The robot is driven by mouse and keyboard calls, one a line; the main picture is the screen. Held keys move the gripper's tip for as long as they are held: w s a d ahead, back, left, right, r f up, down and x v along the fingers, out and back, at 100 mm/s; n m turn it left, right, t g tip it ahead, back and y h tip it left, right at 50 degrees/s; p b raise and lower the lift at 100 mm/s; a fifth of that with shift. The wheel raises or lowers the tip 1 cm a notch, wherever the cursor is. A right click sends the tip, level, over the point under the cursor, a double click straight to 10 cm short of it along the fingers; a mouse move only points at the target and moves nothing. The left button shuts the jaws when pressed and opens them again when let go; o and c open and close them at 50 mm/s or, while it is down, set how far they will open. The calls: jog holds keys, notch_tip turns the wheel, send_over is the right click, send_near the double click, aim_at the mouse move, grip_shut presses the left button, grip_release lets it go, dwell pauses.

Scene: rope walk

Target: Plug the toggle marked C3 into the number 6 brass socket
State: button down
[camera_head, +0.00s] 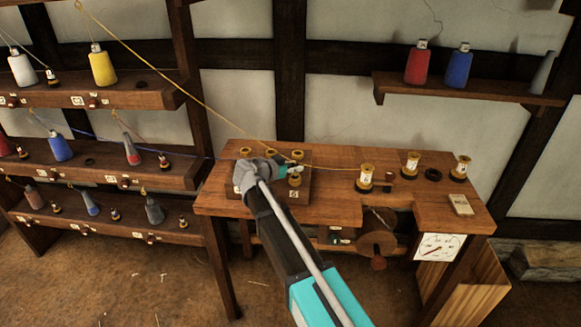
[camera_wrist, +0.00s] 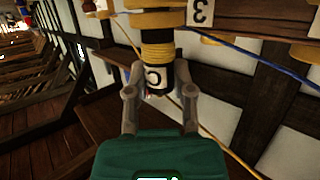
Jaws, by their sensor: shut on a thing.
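My gripper (camera_head: 292,169) is over the wooden socket block (camera_head: 262,206) on the bench. In the wrist view my gripper (camera_wrist: 160,80) is shut on a toggle (camera_wrist: 159,52) with yellow winding and a black band. Its white label shows a C; the digit cannot be read. A brass socket (camera_head: 294,181) sits directly below the fingers, above a plate (camera_head: 293,194) that seems to read 6. In the wrist view the toggle's far end lines up with brass rings (camera_wrist: 157,19). I cannot tell whether it is seated.
Other brass sockets (camera_head: 297,154) stand close behind my gripper. A 3 plate (camera_wrist: 200,12) shows in the wrist view. A yellow line (camera_head: 190,85) runs from the left rack to the bench. Several yellow spools (camera_head: 366,175) stand at the bench's right.

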jog(key=shift+f, duration=0.15)
jog(key=c, duration=0.8)
grip_release()
jog(key=shift+o, duration=0.2)
jog(key=p+v, duration=0.3)
jog(key=v, duration=0.8)
dwell(0.8)
